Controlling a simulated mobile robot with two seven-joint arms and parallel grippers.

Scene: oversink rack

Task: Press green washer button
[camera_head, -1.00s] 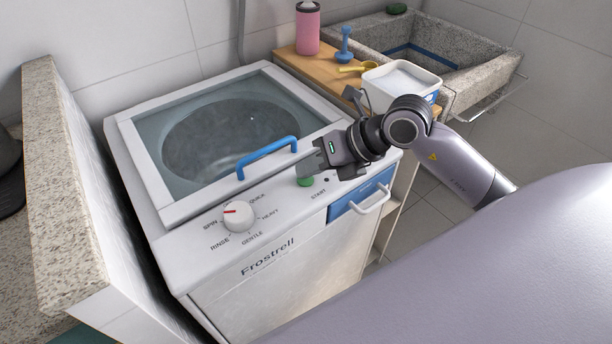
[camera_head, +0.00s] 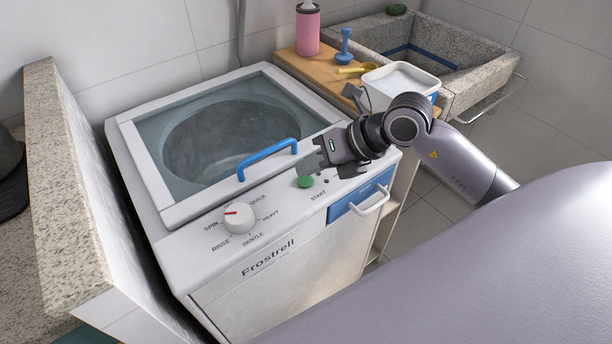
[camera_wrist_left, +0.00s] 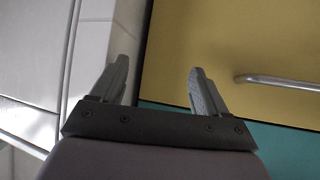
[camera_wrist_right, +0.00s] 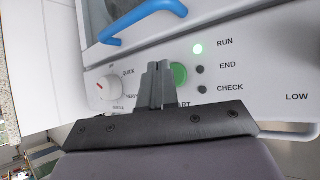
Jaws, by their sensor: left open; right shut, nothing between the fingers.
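The green button (camera_head: 306,182) sits on the front panel of the white washer (camera_head: 190,262), above the word START. In the right wrist view the green button (camera_wrist_right: 179,75) shows partly behind the fingers. My right gripper (camera_head: 308,165) is shut and empty, with its fingertips just above and behind the button in the head view. I cannot tell whether they touch it.
The washer's lid with a blue handle (camera_head: 268,158) is closed. A white dial (camera_head: 239,217) is left of the button. A blue drawer (camera_head: 361,197) is at the right. A granite wall (camera_head: 62,190) stands at left. A white tub (camera_head: 402,80) is behind my right arm.

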